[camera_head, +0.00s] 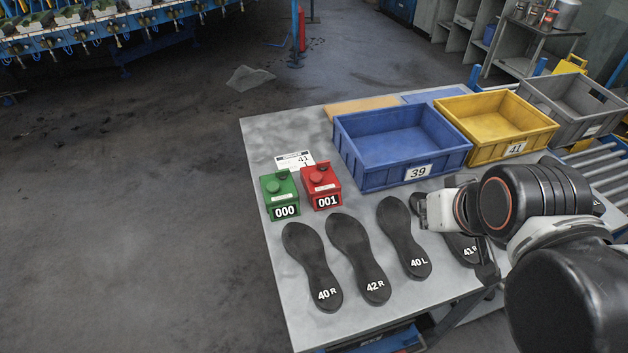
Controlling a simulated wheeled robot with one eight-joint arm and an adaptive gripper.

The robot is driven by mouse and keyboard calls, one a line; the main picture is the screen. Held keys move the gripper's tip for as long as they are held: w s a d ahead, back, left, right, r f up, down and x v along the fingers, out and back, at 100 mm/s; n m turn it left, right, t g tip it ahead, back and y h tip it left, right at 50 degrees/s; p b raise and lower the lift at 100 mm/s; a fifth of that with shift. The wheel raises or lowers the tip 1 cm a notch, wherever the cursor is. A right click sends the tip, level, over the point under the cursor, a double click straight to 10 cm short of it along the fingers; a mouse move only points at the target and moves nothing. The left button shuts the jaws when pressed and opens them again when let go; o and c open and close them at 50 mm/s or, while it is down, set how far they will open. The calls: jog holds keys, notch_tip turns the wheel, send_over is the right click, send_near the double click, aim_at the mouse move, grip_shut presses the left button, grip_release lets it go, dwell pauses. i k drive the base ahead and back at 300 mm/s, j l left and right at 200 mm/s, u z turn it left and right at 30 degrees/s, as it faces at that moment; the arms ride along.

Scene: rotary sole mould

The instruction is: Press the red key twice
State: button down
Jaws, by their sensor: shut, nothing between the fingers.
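My arm reaches in from the right. My gripper (487,272) is shut and empty over the soles at the table's right front, well to the right of the red box and apart from it. My wrist partly hides the gripper and the soles there.
A white card (294,160) reading 41 and 1 lies behind the boxes. Blue bin 39 (345,152), yellow bin 41 (485,153) and a grey bin (560,118) stand along the back. Several black soles, including 40 R (312,265), lie in front of the boxes.

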aim_at(315, 178)
jog(key=k+j+z, duration=0.2)
jog(key=k+j, duration=0.15)
jog(key=j, duration=0.2)
jog(key=k+j+z, duration=0.15)
jog(key=k+j, duration=0.2)
jog(key=j, duration=0.15)
jog(key=i+j+z, duration=0.1)
jog(key=j+z, duration=0.15)
jog(key=j, duration=0.35)
jog(key=i+j+z, duration=0.2)
jog(key=j, duration=0.45)
jog(key=i+j+z, duration=0.1)
jog(key=j, duration=0.2)
jog(key=i+j, duration=0.2)
jog(key=j+z, duration=0.05)
